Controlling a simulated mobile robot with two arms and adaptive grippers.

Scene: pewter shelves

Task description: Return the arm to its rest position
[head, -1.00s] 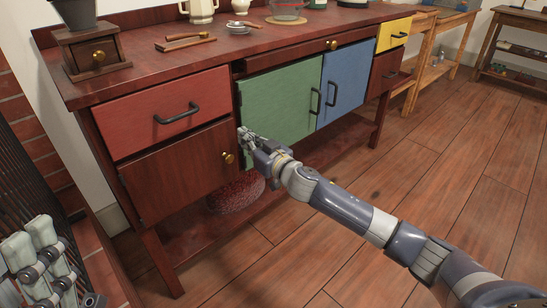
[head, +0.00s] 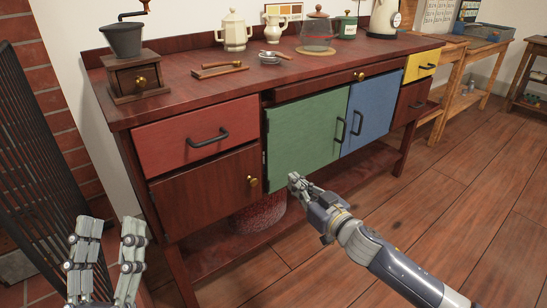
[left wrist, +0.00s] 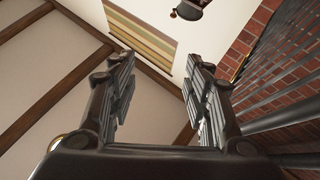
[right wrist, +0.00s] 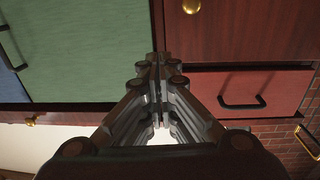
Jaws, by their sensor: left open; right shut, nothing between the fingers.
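My right arm comes in from the lower right in the head view. Its gripper (head: 296,183) is in front of the cabinet, just below the green door (head: 305,135), and looks apart from it. In the right wrist view the fingers (right wrist: 160,75) are closed together with nothing between them. My left gripper (head: 107,245) points up at the lower left of the head view. Its fingers are apart and empty, as the left wrist view also shows (left wrist: 163,75).
The dark red cabinet (head: 215,88) has a red drawer (head: 205,133), a brown door (head: 210,190) and a blue door (head: 368,112). A grinder (head: 130,60), pots and a kettle stand on top. A dark slatted screen (head: 40,160) is at left. Floor is clear at right.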

